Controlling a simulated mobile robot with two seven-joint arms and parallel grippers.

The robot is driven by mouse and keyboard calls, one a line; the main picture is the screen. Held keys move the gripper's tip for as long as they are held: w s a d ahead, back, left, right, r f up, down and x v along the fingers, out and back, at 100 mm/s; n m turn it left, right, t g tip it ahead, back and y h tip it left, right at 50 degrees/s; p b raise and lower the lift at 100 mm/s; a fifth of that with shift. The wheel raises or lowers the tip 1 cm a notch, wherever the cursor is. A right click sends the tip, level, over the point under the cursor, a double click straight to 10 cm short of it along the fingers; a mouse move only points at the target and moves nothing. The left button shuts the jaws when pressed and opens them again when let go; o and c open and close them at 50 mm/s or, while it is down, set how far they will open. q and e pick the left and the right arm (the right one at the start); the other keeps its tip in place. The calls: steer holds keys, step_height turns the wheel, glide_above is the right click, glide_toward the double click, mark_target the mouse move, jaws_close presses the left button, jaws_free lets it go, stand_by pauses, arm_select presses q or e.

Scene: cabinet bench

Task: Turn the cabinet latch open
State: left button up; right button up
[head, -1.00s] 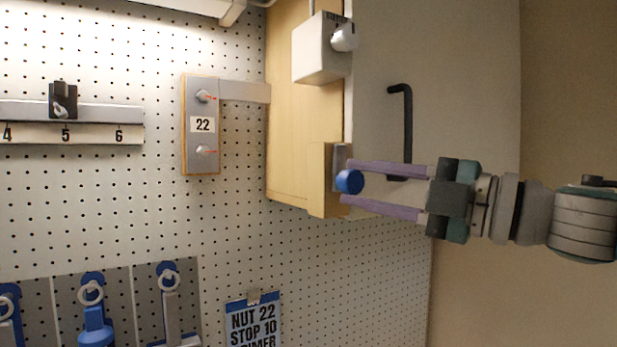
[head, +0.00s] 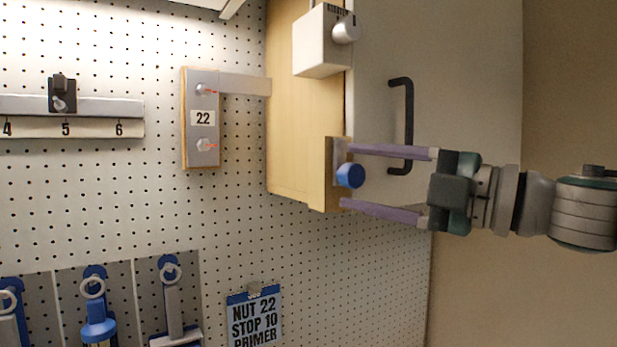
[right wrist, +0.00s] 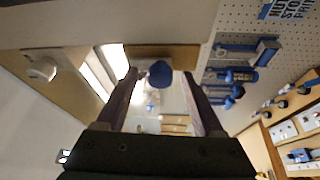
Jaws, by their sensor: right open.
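The cabinet latch has a round blue knob (head: 350,175) on a small grey plate (head: 339,160), fixed to a wooden block (head: 327,188) at the cabinet's lower front edge. My right gripper (head: 345,176) is open, with its two long purple fingers above and below the knob. The fingers look apart from the knob in the head view. In the right wrist view the blue knob (right wrist: 160,74) shows between the fingers, closer to the left one. The grey cabinet door (head: 450,100) carries a black bar handle (head: 408,125). My left gripper is not in view.
A white box with a round dial (head: 322,42) sits on the cabinet above the latch. Blue-handled tools (head: 98,310) and a blue sign (head: 255,315) hang lower down.

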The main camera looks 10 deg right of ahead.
steer(key=r+b+v, duration=0.1)
steer(key=b+v, duration=0.6)
steer(key=v, duration=0.2)
steer(key=shift+s+d+f, duration=0.3)
steer(key=shift+f, duration=0.15)
